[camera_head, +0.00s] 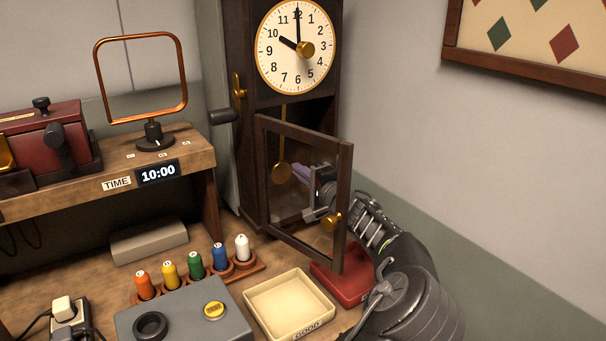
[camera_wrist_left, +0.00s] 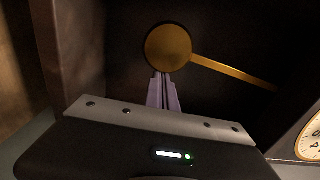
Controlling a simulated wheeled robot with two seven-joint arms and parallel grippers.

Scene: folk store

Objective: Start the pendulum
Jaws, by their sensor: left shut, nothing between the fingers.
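The tall dark clock (camera_head: 232,130) stands at the back, its dial at ten o'clock. Its glazed door (camera_head: 345,190) hangs open towards me. The brass pendulum bob (camera_head: 282,174) hangs on its rod inside the case. My left gripper (camera_head: 297,171) is inside the case, seen through the door's glass, its purple fingers shut and empty beside the bob. In the left wrist view the bob (camera_wrist_left: 168,47) lies just beyond the closed fingertips (camera_wrist_left: 162,77), its rod running off to the right. I cannot tell whether they touch. My right gripper is not in view.
My left arm passes close to the door's right edge. A red box (camera_head: 343,284) lies below the door. A cream tray (camera_head: 255,295), a rack of colored spools (camera_head: 200,275) and a grey box (camera_head: 180,318) fill the counter. A display (camera_head: 159,172) reads 10:00.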

